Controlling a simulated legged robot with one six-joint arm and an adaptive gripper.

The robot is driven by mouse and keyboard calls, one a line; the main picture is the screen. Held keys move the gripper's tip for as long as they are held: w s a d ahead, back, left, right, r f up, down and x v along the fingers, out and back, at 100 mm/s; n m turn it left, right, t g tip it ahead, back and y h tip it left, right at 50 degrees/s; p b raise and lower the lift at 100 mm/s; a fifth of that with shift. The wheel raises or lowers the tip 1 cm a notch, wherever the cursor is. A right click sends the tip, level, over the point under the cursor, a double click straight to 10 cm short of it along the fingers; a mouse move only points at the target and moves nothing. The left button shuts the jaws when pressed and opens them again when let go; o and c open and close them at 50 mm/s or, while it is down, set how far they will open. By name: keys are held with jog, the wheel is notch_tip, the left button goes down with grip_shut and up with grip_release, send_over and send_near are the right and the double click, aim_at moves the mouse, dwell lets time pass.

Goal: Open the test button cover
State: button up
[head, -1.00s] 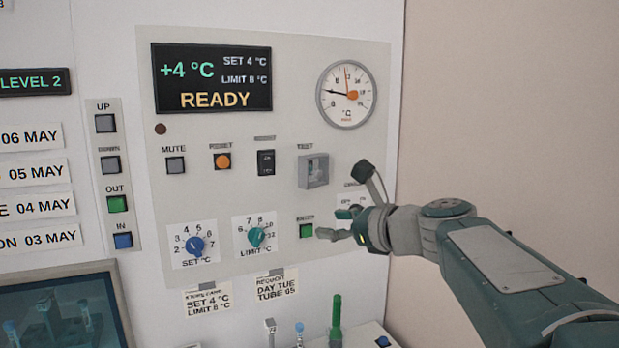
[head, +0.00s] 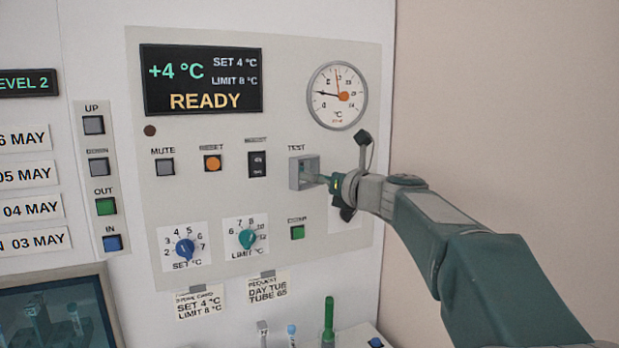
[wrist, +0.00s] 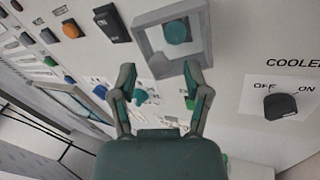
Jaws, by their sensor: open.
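The test button cover (head: 294,176) is a grey, square, see-through box on the panel under the TEST label. In the wrist view the cover's grey frame (wrist: 148,52) is at the top, with a round teal button (wrist: 177,32) showing inside it. It looks closed, but the clear pane is hard to make out. My gripper (head: 333,186) is at the right side of the cover. In the wrist view my gripper (wrist: 160,76) is open and empty, its right fingertip overlapping the frame's lower right edge. I cannot tell whether they touch.
The black switch (head: 257,164) and orange button (head: 212,163) are left of the cover. A green button (head: 298,232) and teal limit knob (head: 247,239) are below. The cooler knob (wrist: 284,105) is right in the wrist view. A green-capped tube (head: 328,318) stands below the panel.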

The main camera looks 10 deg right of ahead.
jog(key=shift+x, duration=0.95)
jog(key=shift+s, duration=0.1)
grip_shut()
